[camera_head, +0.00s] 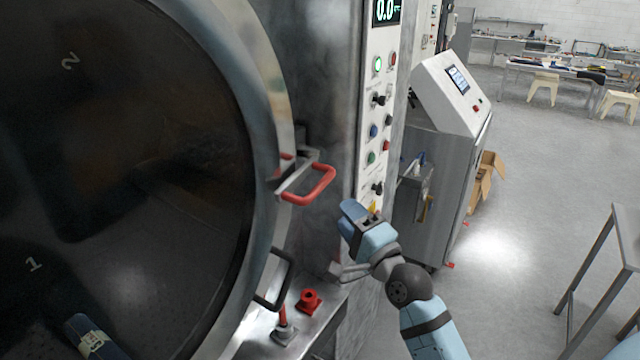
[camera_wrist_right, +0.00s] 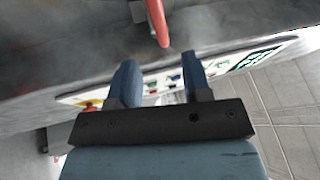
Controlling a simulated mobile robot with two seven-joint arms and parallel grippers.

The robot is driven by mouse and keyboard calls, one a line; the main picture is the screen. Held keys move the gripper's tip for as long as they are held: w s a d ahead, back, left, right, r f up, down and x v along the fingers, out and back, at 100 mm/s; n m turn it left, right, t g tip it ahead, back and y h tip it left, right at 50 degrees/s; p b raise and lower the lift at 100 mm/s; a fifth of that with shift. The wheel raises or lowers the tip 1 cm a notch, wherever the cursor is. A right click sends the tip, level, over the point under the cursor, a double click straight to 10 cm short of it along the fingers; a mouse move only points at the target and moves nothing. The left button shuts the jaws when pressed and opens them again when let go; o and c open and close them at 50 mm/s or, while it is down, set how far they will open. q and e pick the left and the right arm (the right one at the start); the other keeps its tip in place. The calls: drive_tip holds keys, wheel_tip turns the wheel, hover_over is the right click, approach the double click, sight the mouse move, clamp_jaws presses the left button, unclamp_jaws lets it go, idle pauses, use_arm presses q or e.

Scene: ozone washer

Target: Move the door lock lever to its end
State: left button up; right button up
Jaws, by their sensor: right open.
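The likely door lock lever is a red, U-shaped handle (camera_head: 318,190) on a metal bracket at the right rim of the big round door (camera_head: 275,95). In the right wrist view a red bar (camera_wrist_right: 157,22) shows at the top, beyond the fingertips and near the middle. My right gripper (camera_head: 352,214) is below and to the right of the red handle, apart from it. In the wrist view its two blue fingers (camera_wrist_right: 158,75) are spread with nothing between them. My left gripper is not in view.
A control panel (camera_head: 378,110) with buttons and knobs stands just right of the handle. A black handle (camera_head: 275,280) and a red knob (camera_head: 309,300) are below, near the ledge. A grey cabinet (camera_head: 440,180) stands further right. The floor (camera_head: 530,200) beyond is open.

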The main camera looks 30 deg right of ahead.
sight(320, 182)
drive_tip(key=x, duration=0.9)
drive_tip(key=shift+w+a, duration=0.1)
drive_tip(key=shift+w, duration=0.3)
drive_tip(key=shift+c, duration=0.2)
clamp_jaws()
